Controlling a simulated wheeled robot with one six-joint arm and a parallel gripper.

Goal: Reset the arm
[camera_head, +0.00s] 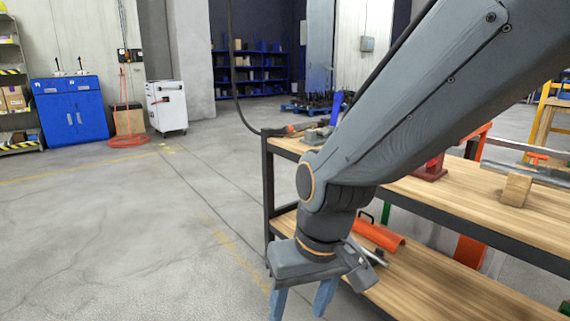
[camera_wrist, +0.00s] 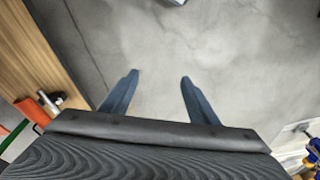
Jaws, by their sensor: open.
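My arm crosses the head view from the upper right down to the lower middle. My gripper (camera_head: 302,308) points down over the floor beside the left end of a workbench. In the wrist view its two blue fingers (camera_wrist: 159,80) are spread apart. Nothing is between them except bare concrete floor. The fingertips run past the bottom edge of the head view.
The two-level workbench (camera_head: 455,215) stands close on the right, with a wooden block (camera_head: 516,189) on top and an orange part (camera_head: 377,235) on its lower shelf. A blue cabinet (camera_head: 70,110) and white cart (camera_head: 167,106) stand far left. The floor (camera_head: 120,220) on the left is clear.

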